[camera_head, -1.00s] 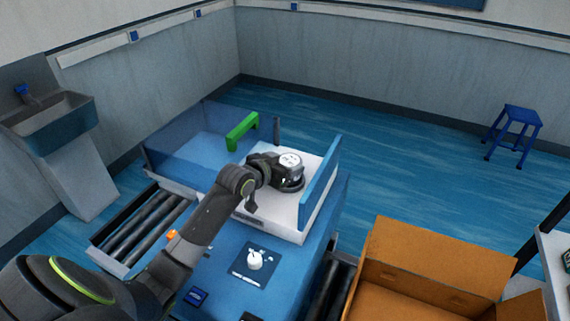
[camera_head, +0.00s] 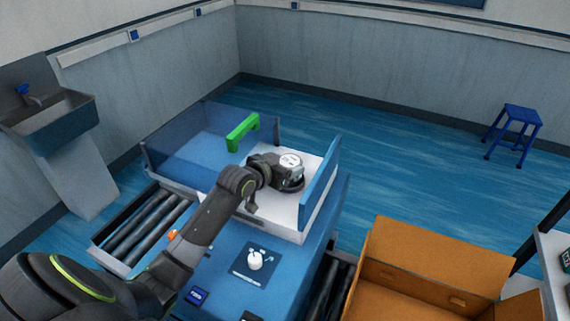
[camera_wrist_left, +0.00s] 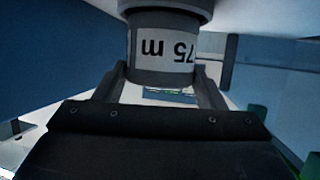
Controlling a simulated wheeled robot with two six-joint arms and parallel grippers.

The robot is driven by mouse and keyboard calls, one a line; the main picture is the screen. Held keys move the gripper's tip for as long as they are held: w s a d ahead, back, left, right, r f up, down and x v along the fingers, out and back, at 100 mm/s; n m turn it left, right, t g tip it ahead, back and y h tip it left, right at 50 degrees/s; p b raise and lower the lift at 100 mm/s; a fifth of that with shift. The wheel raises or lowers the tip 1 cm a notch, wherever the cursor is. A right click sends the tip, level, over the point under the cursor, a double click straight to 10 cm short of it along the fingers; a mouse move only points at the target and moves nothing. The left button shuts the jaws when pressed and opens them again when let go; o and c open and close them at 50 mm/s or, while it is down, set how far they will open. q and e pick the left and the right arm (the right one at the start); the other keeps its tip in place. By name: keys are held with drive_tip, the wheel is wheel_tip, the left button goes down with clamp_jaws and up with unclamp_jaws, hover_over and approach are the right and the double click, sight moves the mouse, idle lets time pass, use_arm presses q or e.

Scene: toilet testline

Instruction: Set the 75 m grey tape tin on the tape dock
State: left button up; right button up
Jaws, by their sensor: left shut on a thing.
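The 75 m grey tape tin (camera_wrist_left: 165,52) shows in the left wrist view, with a white label reading "75 m" upside down in that picture and a wider dark grey rim at the picture's top. My left gripper (camera_wrist_left: 165,90) is shut on it, one finger on each side. In the head view my left gripper (camera_head: 290,184) is over the white surface beside the blue upright panel; my wrist largely hides it, and I cannot make out the tin there. I cannot single out the tape dock, nor tell whether the tin touches anything. My right gripper is out of view.
The white platform (camera_head: 313,219) has a blue upright panel (camera_head: 325,185) on its right. A clear blue guard (camera_head: 175,150) and green handle (camera_head: 242,132) stand behind. A white knob (camera_head: 255,260) is in front; an open cardboard box (camera_head: 430,250) is right.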

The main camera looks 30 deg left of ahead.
use_arm(q)
drive_tip(key=shift+f+b, duration=0.4)
drive_tip(key=shift+f, duration=0.1)
idle(0.4)
drive_tip(key=o, duration=0.9)
drive_tip(key=shift+s+a+r+p, duration=0.1)
drive_tip(key=shift+s+r+p, duration=0.15)
drive_tip(key=shift+s+p, duration=0.35)
drive_tip(key=p+v, duration=0.3)
drive_tip(key=v, duration=0.1)
drive_tip(key=shift+r, duration=0.1)
drive_tip(key=shift+p+v, duration=0.9)
drive_tip(key=shift+v, duration=1.9)
drive_tip(key=shift+s, duration=0.1)
